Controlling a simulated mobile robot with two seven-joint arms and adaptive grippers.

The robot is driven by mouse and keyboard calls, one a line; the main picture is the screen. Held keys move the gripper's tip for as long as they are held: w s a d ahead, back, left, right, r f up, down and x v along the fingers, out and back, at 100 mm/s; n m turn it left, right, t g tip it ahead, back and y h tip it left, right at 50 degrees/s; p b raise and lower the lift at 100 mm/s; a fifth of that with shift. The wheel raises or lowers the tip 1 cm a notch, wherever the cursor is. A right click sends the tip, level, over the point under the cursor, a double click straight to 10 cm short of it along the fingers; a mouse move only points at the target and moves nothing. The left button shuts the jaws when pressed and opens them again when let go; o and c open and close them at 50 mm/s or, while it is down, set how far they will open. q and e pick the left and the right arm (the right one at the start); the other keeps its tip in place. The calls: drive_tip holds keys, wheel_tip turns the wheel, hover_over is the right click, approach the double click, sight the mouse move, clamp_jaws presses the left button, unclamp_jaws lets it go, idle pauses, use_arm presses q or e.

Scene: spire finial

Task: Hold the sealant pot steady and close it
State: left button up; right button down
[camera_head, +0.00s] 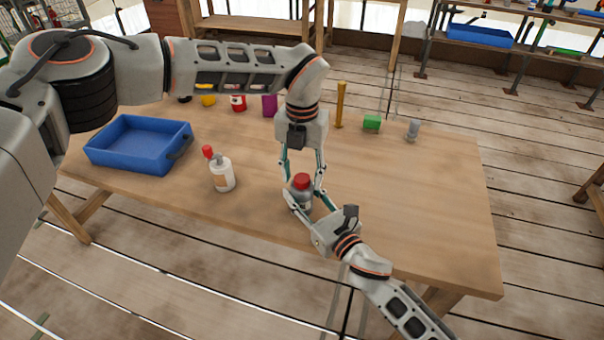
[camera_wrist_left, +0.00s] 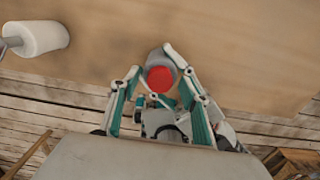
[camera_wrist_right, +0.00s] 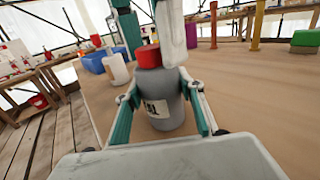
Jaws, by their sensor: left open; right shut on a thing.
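The sealant pot (camera_head: 303,200) is grey with a pale label and stands upright near the table's front edge. Its label shows in the right wrist view (camera_wrist_right: 165,108). A red lid (camera_head: 302,181) sits on top of it; how tightly it is seated I cannot tell. My right gripper (camera_head: 308,204) is shut on the pot's body from the front. My left gripper (camera_head: 303,184) points down from above, open, with its fingers on either side of the lid. The lid (camera_wrist_left: 160,78) lies between those fingers in the left wrist view, with no clear contact.
A white bottle with a red cap (camera_head: 222,175) stands left of the pot. A blue tray (camera_head: 130,160) is at the table's left end. A yellow post (camera_head: 341,104), a green block (camera_head: 372,122) and a grey item (camera_head: 413,130) stand at the back. The table's right side is clear.

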use_arm(q)
wheel_tip(320, 180, up, 12)
idle(0.5)
use_arm(e)
drive_tip(key=c, duration=1.2)
unclamp_jaws()
drive_tip(key=v, duration=1.2)
drive_tip(key=shift+s+f, duration=0.1)
